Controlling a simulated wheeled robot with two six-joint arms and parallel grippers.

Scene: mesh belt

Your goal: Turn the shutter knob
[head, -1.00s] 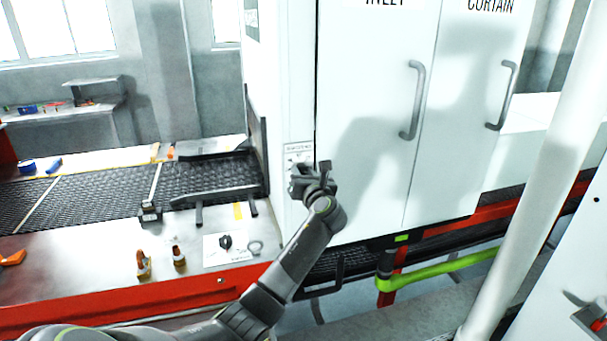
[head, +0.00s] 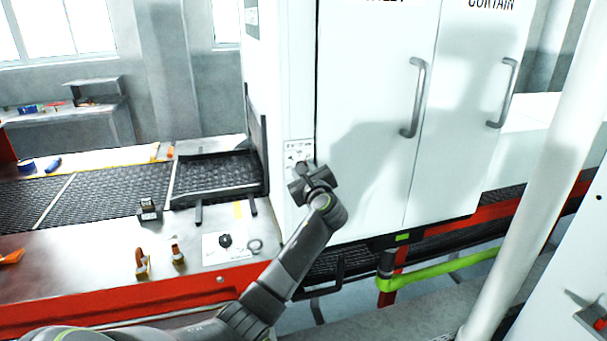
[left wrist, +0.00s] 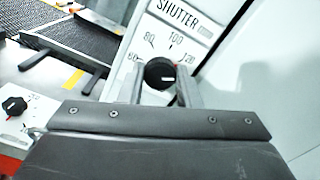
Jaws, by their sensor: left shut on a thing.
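The shutter knob (left wrist: 160,73) is a round black knob with a white mark, on a white panel labelled SHUTTER (left wrist: 178,15) with a scale of 60, 80, 100 and 120. The white mark lies on the knob's lower right side. My left gripper (left wrist: 162,88) has one finger on each side of the knob and is shut on it. In the head view my left gripper (head: 308,178) is at the narrow panel on the white cabinet's left edge and hides the knob. My right gripper is not in view.
The white cabinet (head: 375,130) has two grey door handles. A dark mesh belt (head: 110,190) runs into its left side. A second black knob (head: 225,241) on a white plate and two small brown-orange items lie on the red-edged metal table. A green bar (head: 440,272) is low at right.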

